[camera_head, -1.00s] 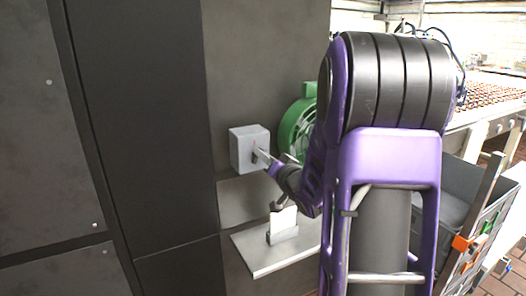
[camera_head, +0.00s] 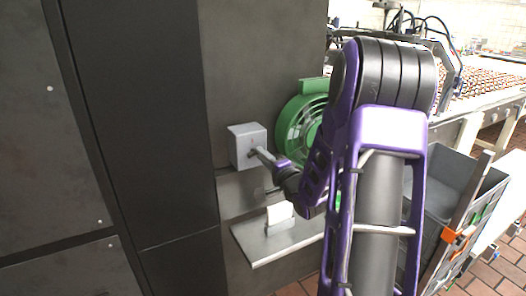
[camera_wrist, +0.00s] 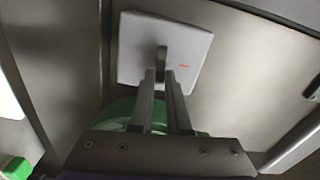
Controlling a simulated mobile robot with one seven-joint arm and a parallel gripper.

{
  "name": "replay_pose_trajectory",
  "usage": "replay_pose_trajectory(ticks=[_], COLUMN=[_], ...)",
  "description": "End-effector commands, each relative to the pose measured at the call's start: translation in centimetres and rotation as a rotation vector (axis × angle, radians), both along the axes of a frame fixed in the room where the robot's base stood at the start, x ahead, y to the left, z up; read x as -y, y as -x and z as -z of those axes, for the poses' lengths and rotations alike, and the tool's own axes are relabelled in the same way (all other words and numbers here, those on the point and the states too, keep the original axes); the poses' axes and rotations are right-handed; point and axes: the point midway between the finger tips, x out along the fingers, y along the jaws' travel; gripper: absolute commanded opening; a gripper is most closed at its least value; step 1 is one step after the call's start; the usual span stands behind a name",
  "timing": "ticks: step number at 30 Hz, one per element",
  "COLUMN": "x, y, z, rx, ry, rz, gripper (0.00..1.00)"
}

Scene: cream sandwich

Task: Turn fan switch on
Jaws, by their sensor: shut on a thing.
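The fan switch is a light grey box (camera_head: 246,146) fixed to the dark panel in the head view. In the wrist view the switch box (camera_wrist: 165,50) shows a dark lever (camera_wrist: 162,58) on its face and a small red mark to the right of it. My gripper (camera_head: 256,152) reaches the front of the box. In the wrist view my gripper (camera_wrist: 164,78) has its two fingers close together around the dark lever, shut on it. The green fan (camera_head: 303,120) is mounted right of the switch, partly hidden behind my arm.
Below the switch a metal shelf (camera_head: 262,246) sticks out with a white block (camera_head: 280,213) in a holder. A grey crate (camera_head: 440,185) stands at the right beside a conveyor (camera_head: 490,88) carrying many small brown pieces. Brick floor shows at lower right.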

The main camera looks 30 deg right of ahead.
Motion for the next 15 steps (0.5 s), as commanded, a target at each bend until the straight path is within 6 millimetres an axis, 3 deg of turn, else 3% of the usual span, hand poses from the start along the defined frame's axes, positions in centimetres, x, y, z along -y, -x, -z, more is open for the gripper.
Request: replay_pose_trajectory(ticks=[15], x=[0.03], y=[-0.09], z=[-0.05], rx=[0.002], ry=[-0.133], rz=[0.0], gripper=[0.0])
